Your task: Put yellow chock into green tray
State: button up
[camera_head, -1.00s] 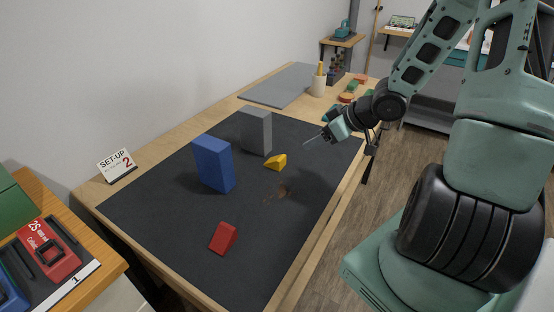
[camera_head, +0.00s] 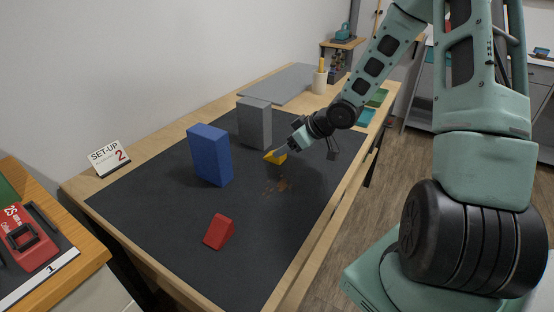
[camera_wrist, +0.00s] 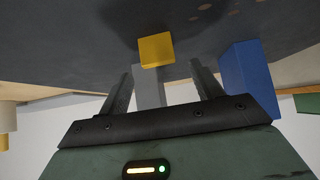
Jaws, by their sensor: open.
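The yellow chock (camera_head: 274,157) lies on the dark mat (camera_head: 260,220), in front of the grey block. In the wrist view the yellow chock (camera_wrist: 156,49) shows just beyond and between my finger tips, with no finger seen touching it. My gripper (camera_head: 284,151) is open, right at the chock in the head view, and partly covers it. In the wrist view its two fingers (camera_wrist: 160,72) stand apart with nothing held between them. A green tray (camera_head: 378,97) appears small at the far right end of the table, partly hidden by my arm.
A grey block (camera_head: 255,123) and a blue block (camera_head: 210,156) stand upright left of the chock. A red wedge (camera_head: 219,232) lies nearer. A teal tray (camera_head: 366,117) sits beside the green one. A pencil cup (camera_head: 319,82) stands behind.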

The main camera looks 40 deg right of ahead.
aim_at(269, 157)
jog(key=b+x, duration=0.1)
jog(key=x, duration=0.3)
jog(key=shift+f, duration=0.15)
jog(key=c, duration=1.2)
